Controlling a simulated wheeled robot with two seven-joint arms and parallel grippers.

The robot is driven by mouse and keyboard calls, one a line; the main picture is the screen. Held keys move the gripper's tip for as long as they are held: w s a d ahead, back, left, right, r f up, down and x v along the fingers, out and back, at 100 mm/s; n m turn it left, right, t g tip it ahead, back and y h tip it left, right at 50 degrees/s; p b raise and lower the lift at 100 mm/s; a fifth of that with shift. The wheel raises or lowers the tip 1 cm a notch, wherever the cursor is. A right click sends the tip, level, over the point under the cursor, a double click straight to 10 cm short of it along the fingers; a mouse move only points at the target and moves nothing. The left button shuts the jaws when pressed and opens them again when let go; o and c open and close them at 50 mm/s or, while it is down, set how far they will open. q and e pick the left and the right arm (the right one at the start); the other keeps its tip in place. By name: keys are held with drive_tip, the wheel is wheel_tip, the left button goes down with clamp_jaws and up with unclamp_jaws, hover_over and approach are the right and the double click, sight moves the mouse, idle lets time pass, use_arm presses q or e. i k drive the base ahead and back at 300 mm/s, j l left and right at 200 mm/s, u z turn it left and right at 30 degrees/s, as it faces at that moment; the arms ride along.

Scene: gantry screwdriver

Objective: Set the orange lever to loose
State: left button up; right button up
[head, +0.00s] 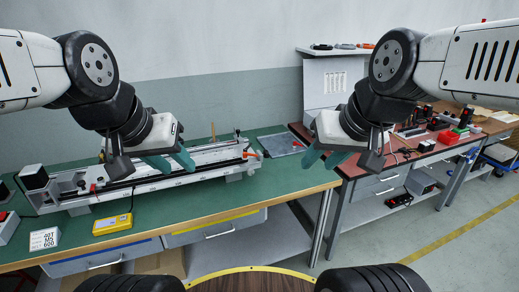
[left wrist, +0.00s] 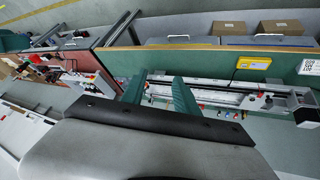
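A long grey gantry rail unit (head: 160,183) lies on the green bench. A small orange-red part (head: 250,153), which looks like the orange lever, is at its right end; its setting is too small to read. My left gripper (head: 173,163) has teal fingers spread apart and empty, above the middle of the rail and left of that part. In the left wrist view the left fingers (left wrist: 160,92) are apart, with the rail unit (left wrist: 215,97) beyond them. My right gripper (head: 321,163) is open and empty, right of the rail unit near the bench's right end.
A yellow device (head: 112,224) and a white label box (head: 44,238) sit at the bench's front left. A dark flat tray (head: 282,145) lies at its far right. The front strip of green bench is mostly clear.

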sight(245, 154)
drive_tip(key=i+z, duration=0.25)
drive_tip(key=i, duration=0.25)
drive_tip(key=i+z, duration=0.25)
drive_tip(key=i, duration=0.2)
